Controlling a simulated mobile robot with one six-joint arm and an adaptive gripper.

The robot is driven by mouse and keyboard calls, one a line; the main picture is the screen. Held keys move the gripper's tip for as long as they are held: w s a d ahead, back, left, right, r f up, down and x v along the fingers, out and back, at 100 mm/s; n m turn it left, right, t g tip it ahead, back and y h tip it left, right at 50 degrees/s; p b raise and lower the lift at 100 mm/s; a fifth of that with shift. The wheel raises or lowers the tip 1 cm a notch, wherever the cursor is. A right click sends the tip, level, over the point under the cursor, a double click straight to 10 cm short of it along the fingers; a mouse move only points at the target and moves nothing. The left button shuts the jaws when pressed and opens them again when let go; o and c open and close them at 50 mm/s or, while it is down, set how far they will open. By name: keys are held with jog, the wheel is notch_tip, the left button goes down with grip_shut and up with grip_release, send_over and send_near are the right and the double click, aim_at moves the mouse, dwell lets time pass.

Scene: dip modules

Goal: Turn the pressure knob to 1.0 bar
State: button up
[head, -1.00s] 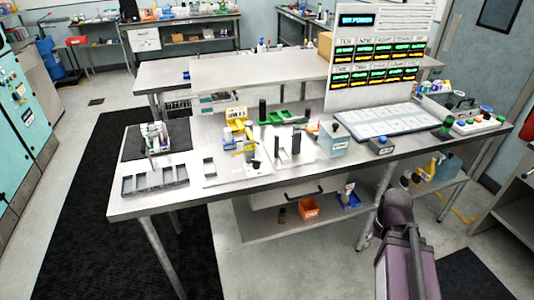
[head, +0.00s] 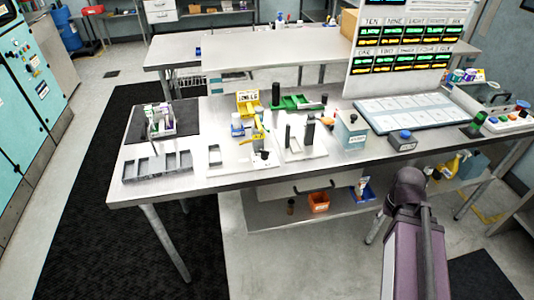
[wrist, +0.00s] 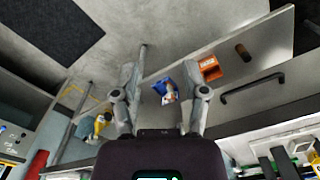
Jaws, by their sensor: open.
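Several parts on the workbench (head: 215,180) carry knobs, and I cannot tell which is the pressure knob. A grey-green box (head: 351,135) has a dark knob on top. A low grey box (head: 402,142) to its right has a blue knob. A small black knob (head: 264,154) sits on the white plate near the front edge. No bar scale is readable. My gripper (wrist: 160,85) is open and empty in the wrist view. It faces the lower shelf and floor, apart from the knobs. In the head view only my arm shows, in front of the bench's right part.
A white tray board (head: 400,113) and a control box with coloured buttons (head: 505,122) are at the right. An upright display panel (head: 410,45) stands behind. Bench legs flank the open floor.

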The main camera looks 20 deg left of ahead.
jog(key=shift+o, duration=1.2)
jog(key=n+t+y+b, duration=0.7)
jog(key=n+t+y, duration=0.2)
jog(key=t+y, duration=0.1)
send_near(266, 155)
jog(key=s+d+r, duration=0.2)
jog(key=shift+w+a+f, duration=0.15)
jog(key=shift+w+a, duration=0.05)
jog(key=shift+w, duration=0.05)
jog(key=shift+w+a, duration=0.1)
jog(key=shift+f+b+x, duration=0.2)
jog(key=shift+b+x, duration=1.2)
jog(key=shift+x, duration=2)
jog(key=shift+f+b+x, duration=0.2)
jog(key=shift+b+x, duration=1.2)
jog(key=shift+x, duration=1.95)
jog(key=shift+c, duration=0.2)
